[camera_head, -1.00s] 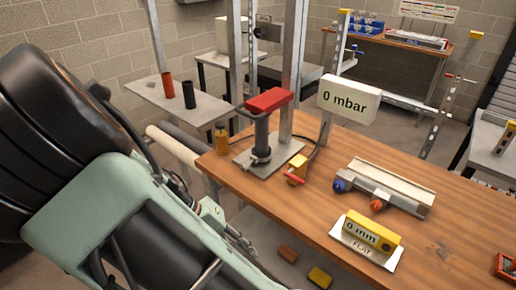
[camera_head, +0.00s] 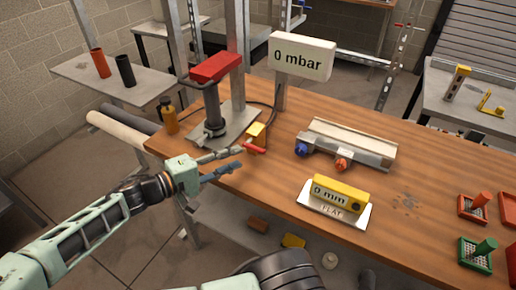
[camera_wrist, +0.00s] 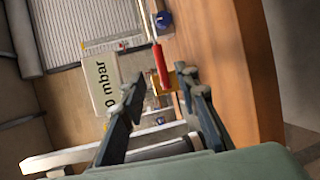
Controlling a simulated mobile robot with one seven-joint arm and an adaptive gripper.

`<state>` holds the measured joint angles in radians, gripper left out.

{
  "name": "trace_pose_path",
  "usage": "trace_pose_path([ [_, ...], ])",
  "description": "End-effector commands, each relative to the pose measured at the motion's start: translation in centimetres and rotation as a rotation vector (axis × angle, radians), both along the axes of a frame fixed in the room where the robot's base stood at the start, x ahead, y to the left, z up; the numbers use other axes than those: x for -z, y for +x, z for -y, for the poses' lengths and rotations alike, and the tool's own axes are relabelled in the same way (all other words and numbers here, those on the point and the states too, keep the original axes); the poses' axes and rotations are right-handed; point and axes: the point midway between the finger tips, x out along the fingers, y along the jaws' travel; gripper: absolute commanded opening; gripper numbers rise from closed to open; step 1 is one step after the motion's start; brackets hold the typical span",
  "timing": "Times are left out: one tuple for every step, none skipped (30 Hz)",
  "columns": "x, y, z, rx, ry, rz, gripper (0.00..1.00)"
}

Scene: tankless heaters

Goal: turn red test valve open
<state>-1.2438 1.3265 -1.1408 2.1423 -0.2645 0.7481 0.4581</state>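The test valve is a small yellow block (camera_head: 257,133) with a red lever (camera_head: 254,148) at its front, on the wooden bench beside the pump stand. My gripper (camera_head: 241,158) is at the bench's left front part, its fingers pointing right toward the lever. In the wrist view my gripper (camera_wrist: 163,76) is open, with nothing held between its fingers. The red lever (camera_wrist: 162,66) shows there in the gap between the fingertips, and the yellow block (camera_wrist: 162,85) is partly hidden by the fingers. I cannot tell whether a finger touches the lever.
The hand pump with a red top (camera_head: 215,67) and the "0 mbar" display (camera_head: 301,56) stand behind the valve. A grey rail with blue and orange knobs (camera_head: 350,143) and a yellow "0 mm" gauge (camera_head: 338,195) lie to the right.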

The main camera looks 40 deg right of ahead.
Motion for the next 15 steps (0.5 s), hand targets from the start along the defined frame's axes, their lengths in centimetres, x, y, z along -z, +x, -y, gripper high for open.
trace_pose_path([
  [0.1,-0.2,0.9,0.006,-0.002,-0.001,0.29],
  [0.2,-0.2,1.5,0.006,-0.001,-0.001,0.29],
  [0.3,-0.2,2.3,0.008,-0.003,-0.001,0.29],
  [0.4,-0.2,2.9,0.007,-0.003,-0.001,0.29],
  [0.5,-0.3,3.5,0.008,-0.003,-0.001,0.29],
  [0.6,-0.3,4.2,0.007,-0.003,-0.001,0.29],
  [0.8,-0.2,4.8,0.007,-0.002,-0.001,0.29],
  [0.9,-0.2,5.4,0.007,-0.003,-0.001,0.29],
  [1.0,-0.2,6.0,0.006,-0.001,-0.001,0.29],
  [1.1,-0.3,6.5,0.007,-0.002,-0.001,0.29],
  [1.2,-0.3,7.0,0.006,0.000,-0.002,0.29],
  [1.3,-0.3,7.5,0.006,-0.001,-0.001,0.29],
  [1.4,-0.2,7.9,0.006,0.000,-0.001,0.29],
  [1.4,-0.2,8.1,0.005,0.001,-0.001,0.29],
  [1.5,-0.2,8.5,0.005,0.001,-0.001,0.29],
])
